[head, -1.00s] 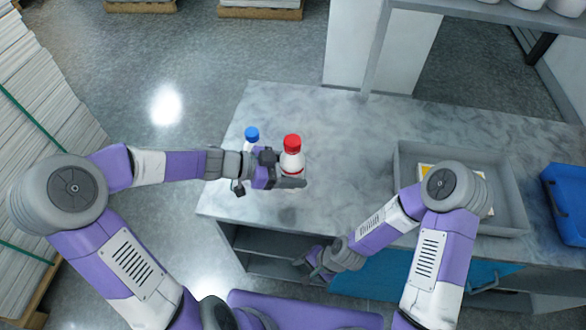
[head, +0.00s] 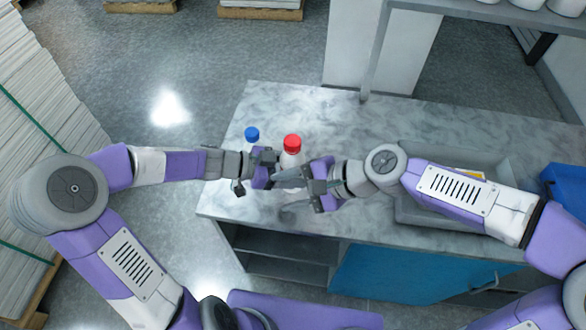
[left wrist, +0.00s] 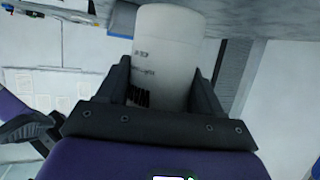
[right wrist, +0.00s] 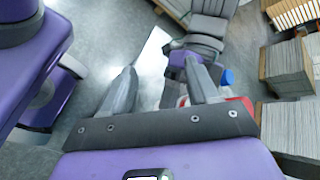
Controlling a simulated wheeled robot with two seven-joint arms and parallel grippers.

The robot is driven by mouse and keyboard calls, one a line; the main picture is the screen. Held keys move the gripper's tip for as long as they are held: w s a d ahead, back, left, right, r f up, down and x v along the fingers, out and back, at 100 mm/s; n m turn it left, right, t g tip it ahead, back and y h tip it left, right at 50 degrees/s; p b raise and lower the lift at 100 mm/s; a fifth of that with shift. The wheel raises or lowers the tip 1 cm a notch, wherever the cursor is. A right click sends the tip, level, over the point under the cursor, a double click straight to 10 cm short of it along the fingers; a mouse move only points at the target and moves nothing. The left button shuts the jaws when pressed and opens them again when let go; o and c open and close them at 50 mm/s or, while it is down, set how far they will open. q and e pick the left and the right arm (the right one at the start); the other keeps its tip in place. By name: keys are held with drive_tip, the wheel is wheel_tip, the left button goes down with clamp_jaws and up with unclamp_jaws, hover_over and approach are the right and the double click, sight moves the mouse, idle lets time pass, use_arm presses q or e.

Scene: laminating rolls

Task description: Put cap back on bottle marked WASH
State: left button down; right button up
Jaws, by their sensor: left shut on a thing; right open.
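A white bottle (head: 289,160) with a red cap (head: 292,142) on its top stands upright near the left end of the counter. My left gripper (head: 276,174) is shut on this bottle's body. In the left wrist view the white bottle (left wrist: 165,60) fills the space between the fingers; its small print is unreadable. A second bottle's blue cap (head: 252,134) shows just left, its body mostly hidden by my left gripper. My right gripper (head: 296,190) is open in front of the red-capped bottle, below its cap. In the right wrist view the red cap (right wrist: 240,103) is partly hidden behind a finger.
A grey tray (head: 412,153) stands on the marble counter (head: 345,120) to the right, partly hidden by my right arm. A blue bin (head: 566,185) is at the far right. The counter behind the bottles is clear. Open shelves (head: 280,250) lie below the front edge.

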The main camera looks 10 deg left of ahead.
drive_tip(key=w+d+r+n+y, duration=0.2)
drive_tip(key=w+r+n, duration=0.7)
drive_tip(key=r, duration=0.2)
drive_tip(key=w+a+f+n+h, duration=0.2)
drive_tip(key=w+f+n+h, duration=0.3)
drive_tip(key=n, duration=0.7)
drive_tip(key=w+a+f+n+h, duration=0.1)
drive_tip(key=w+f+n+h, duration=0.2)
drive_tip(key=w+n, duration=0.55)
drive_tip(key=s+r+n+h, duration=0.1)
drive_tip(key=s+r+n, duration=0.2)
drive_tip(key=s+n, duration=0.1)
drive_tip(key=s+r+n+h, duration=0.2)
drive_tip(key=s+r+n, duration=0.1)
drive_tip(key=s+n, duration=0.1)
drive_tip(key=s+r+n+h, duration=0.2)
drive_tip(key=s+r+n, duration=0.1)
drive_tip(key=n, duration=0.3)
drive_tip(key=shift+s+a+r+n, duration=0.1)
drive_tip(key=shift+s+r+n, duration=0.25)
drive_tip(key=shift+s, duration=0.3)
drive_tip(key=shift+f, duration=0.1)
